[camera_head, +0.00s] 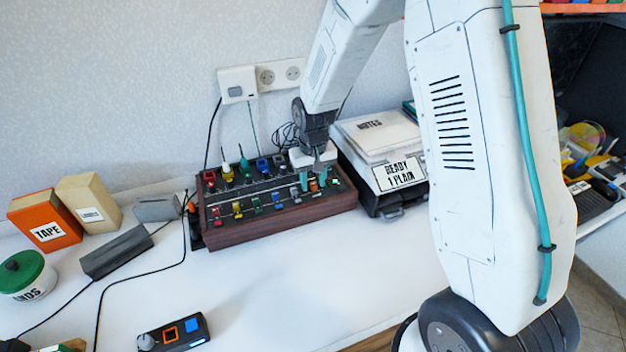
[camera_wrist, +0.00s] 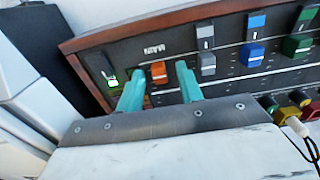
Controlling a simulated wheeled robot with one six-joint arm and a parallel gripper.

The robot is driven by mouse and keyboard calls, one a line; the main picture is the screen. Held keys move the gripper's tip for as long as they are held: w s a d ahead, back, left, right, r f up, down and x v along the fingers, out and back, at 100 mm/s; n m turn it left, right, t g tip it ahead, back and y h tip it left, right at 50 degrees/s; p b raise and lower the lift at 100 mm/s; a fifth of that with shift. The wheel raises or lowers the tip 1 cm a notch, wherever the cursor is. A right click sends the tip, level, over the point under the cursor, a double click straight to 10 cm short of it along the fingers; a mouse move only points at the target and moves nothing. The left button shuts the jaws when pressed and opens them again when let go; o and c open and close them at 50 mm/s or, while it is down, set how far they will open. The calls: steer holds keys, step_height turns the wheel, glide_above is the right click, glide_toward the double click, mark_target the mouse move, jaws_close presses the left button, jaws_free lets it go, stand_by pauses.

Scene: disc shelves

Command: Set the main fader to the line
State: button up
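The main fader (camera_wrist: 159,73) has an orange cap, beside the word MAIN on the dark panel of a wood-sided mixer (camera_head: 280,222). In the head view its orange cap (camera_head: 314,186) shows between the teal fingers. My gripper (camera_wrist: 161,88) is open, one finger on each side of the cap, with visible gaps; it also shows over the mixer's right end in the head view (camera_head: 313,181). I cannot tell how deep the fingertips reach. The target line is not clearly visible in either view; the fingers and wrist hide part of the fader's track.
Grey, blue and green fader caps (camera_wrist: 252,54) stand to the right in the wrist view. A scale-like device (camera_head: 375,150) stands right of the mixer.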

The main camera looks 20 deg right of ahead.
jaws_close()
steer(key=w, duration=0.4)
jaws_free()
step_height(320, 180, up, 8)
stand_by(0.7)
steer(key=shift+f, duration=0.15)
